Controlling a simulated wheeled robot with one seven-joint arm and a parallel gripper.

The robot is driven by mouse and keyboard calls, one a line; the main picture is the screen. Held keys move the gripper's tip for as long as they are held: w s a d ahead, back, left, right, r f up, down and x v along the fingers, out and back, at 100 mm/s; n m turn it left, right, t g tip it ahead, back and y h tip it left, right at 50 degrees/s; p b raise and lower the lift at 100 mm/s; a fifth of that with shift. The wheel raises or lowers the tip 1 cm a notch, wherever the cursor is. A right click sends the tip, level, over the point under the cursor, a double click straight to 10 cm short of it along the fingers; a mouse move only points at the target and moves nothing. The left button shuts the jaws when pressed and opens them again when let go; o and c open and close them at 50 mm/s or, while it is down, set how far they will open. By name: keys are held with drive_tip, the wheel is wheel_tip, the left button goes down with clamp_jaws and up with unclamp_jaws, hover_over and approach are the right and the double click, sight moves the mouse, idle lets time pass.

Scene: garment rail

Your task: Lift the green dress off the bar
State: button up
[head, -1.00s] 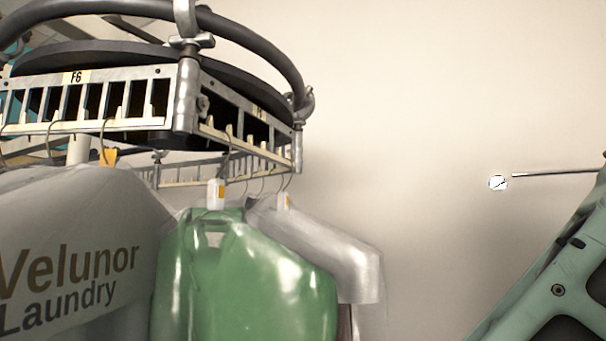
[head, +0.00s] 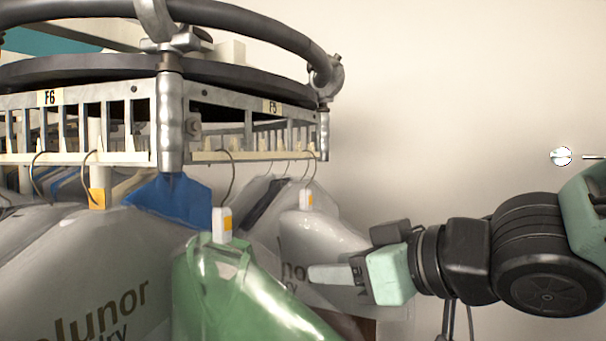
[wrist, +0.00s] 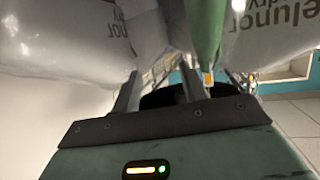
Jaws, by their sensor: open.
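The green dress (head: 235,295), under clear film, hangs below the bar (head: 240,156) in the head view. A hook (head: 228,178) rises from it to the bar, with a white-and-orange tag (head: 222,222) at its neck. My gripper (head: 312,273) is open and empty, just right of the dress, in front of a grey bagged garment. Only one pale finger shows clearly there. In the wrist view, my gripper (wrist: 160,75) has its two fingers apart, and the green dress (wrist: 206,35) is ahead, near the right finger. I cannot tell whether they touch.
Grey bagged garments hang on both sides, a lettered one (head: 80,285) on the left and a pale one (head: 315,235) behind my gripper. A blue garment (head: 172,203) hangs behind. A round metal frame (head: 245,30) stands above.

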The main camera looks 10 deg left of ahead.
sight(228, 218)
drive_tip(key=s+a+r+n+y, duration=0.1)
drive_tip(key=r, duration=0.1)
drive_tip(key=s+a+r+g+y, duration=0.1)
drive_tip(key=a+r, duration=0.1)
drive_tip(key=s+a+r+n+g+y, duration=0.1)
drive_tip(key=r, duration=0.1)
drive_tip(key=shift+s+a+r+n+p, duration=0.3)
drive_tip(key=shift+s+a+r+p, duration=0.05)
drive_tip(key=shift+s+p, duration=0.05)
drive_tip(key=shift+b+x, duration=0.4)
drive_tip(key=shift+x, duration=0.5)
drive_tip(key=b+x, duration=0.1)
drive_tip(key=x, duration=0.5)
drive_tip(key=shift+a+b, duration=0.25)
drive_tip(key=shift+b, duration=0.1)
drive_tip(key=shift+x, duration=2.45)
drive_tip(key=shift+a+r, duration=0.1)
drive_tip(key=shift+r, duration=0.05)
clamp_jaws()
drive_tip(key=shift+r+y, duration=0.1)
drive_tip(key=shift+y, duration=0.2)
drive_tip(key=shift+r+p, duration=0.15)
drive_tip(key=shift+p, duration=0.15)
